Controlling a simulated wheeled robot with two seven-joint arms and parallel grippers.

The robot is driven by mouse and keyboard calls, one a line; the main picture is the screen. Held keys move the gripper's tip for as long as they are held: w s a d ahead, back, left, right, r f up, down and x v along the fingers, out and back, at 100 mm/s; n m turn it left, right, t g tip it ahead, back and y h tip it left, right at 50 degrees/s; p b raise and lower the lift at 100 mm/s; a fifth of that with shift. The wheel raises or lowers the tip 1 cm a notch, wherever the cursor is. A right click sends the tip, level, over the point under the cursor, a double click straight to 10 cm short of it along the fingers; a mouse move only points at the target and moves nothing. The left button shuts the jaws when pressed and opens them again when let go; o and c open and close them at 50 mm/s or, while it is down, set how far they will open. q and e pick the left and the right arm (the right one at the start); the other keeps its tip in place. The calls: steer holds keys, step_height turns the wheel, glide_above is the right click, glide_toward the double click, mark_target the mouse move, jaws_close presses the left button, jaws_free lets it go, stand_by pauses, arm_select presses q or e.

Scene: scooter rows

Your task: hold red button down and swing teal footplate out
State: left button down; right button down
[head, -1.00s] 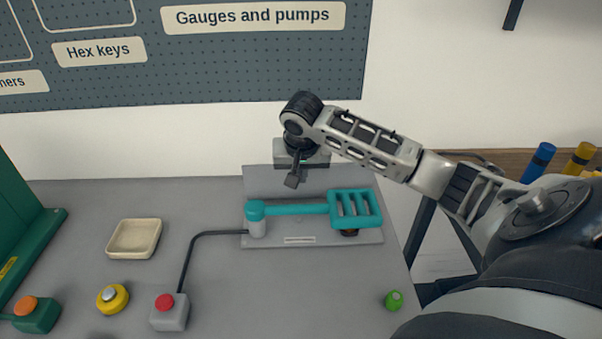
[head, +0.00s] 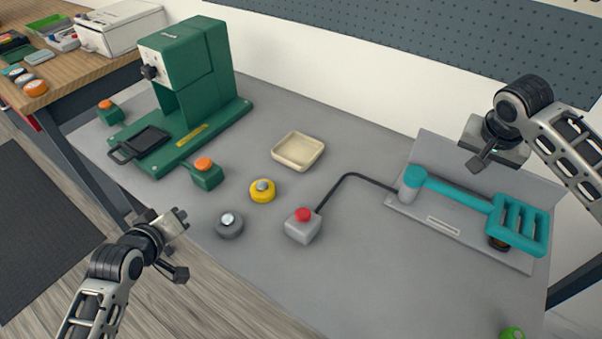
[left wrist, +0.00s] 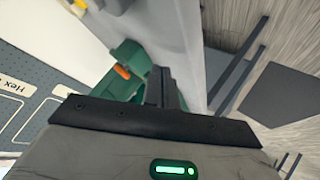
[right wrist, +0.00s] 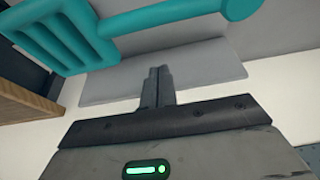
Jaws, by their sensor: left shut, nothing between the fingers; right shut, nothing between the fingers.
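The red button (head: 303,214) sits on top of a small grey box (head: 302,231) in the middle of the bench, with a black cable to the hinge plate. The teal footplate (head: 520,228) is a slotted pad on a teal arm from a grey post; in the right wrist view it shows at the upper left (right wrist: 58,35). My right gripper (head: 478,163) is shut and empty, above and behind the teal arm, apart from it. My left gripper (head: 183,245) is shut and empty off the bench's front edge, left of the red button; its fingers also show in the left wrist view (left wrist: 160,88).
Nearby on the bench are a yellow button (head: 262,191), a grey button (head: 229,224), a cream tray (head: 298,151) and a green press (head: 190,85) with orange-buttoned boxes (head: 206,174). A green knob (head: 511,333) is at the front right. Bare bench lies before the red button.

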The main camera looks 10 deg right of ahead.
arm_select(q)
steer(key=w+d+r+n+g+h, duration=0.1)
steer(key=d+r+n+g, duration=0.15)
steer(key=d, duration=0.55)
steer(key=w+d+r+n+g+h, duration=0.1)
steer(key=d+r+g+h, duration=0.15)
steer(key=d, duration=0.55)
step_height(320, 180, up, 8)
steer(key=n+g+y, duration=0.2)
steer(key=g+y, duration=0.1)
glide_above(302, 214)
steer(key=shift+m, duration=0.25)
steer(key=shift+s+a+f, duration=0.1)
steer(key=shift+f, duration=1.25)
steer(key=shift+s+a+f, duration=0.1)
steer(key=shift+f, duration=1.25)
steer(key=shift+f, duration=0.2)
steer(key=shift+f, duration=1.5)
arm_select(e)
steer(key=shift+f, duration=3.05)
